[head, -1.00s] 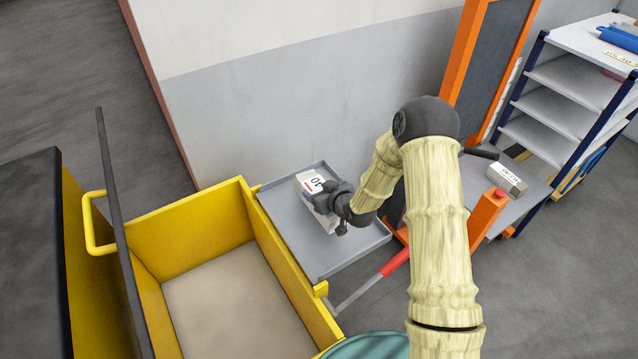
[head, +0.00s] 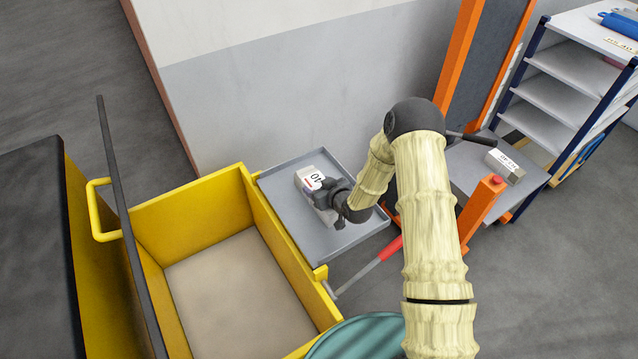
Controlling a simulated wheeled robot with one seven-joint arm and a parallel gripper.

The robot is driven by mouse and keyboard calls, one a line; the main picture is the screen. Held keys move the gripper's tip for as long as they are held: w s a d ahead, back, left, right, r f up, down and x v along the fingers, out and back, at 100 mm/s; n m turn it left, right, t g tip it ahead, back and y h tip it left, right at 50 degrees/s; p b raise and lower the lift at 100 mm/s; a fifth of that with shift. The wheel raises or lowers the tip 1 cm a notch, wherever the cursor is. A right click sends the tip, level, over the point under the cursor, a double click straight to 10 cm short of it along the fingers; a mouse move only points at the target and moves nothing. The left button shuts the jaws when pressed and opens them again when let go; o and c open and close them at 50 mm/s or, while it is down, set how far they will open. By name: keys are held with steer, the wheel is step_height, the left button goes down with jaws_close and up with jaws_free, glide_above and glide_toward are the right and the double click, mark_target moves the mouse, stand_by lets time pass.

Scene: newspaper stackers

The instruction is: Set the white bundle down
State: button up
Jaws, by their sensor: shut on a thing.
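The white bundle (head: 311,183) has a label marked 40 on its top. It is at the grey tray (head: 288,213), over its middle, and I cannot tell whether its underside touches the tray. My gripper (head: 330,198) is shut on the right side of the bundle. The dark fingers cover part of the bundle's right side, and the far finger is partly hidden.
A yellow open box (head: 206,206) stands left of the tray, its floor empty. Another pale bundle (head: 505,167) lies on a grey surface at right, near an orange post (head: 482,208). A white shelf rack (head: 560,98) stands behind. A grey wall (head: 270,100) backs the tray.

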steer(key=shift+w, duration=0.1)
steer(key=o, duration=1.8)
steer(key=shift+f, duration=0.1)
steer(key=shift+r, duration=0.2)
steer(key=shift+s+d, duration=0.25)
steer(key=shift+s, duration=0.1)
steer(key=b+v, duration=0.3)
steer(key=v, duration=0.8)
steer(key=shift+s+r, duration=0.15)
steer(key=shift+d, duration=0.1)
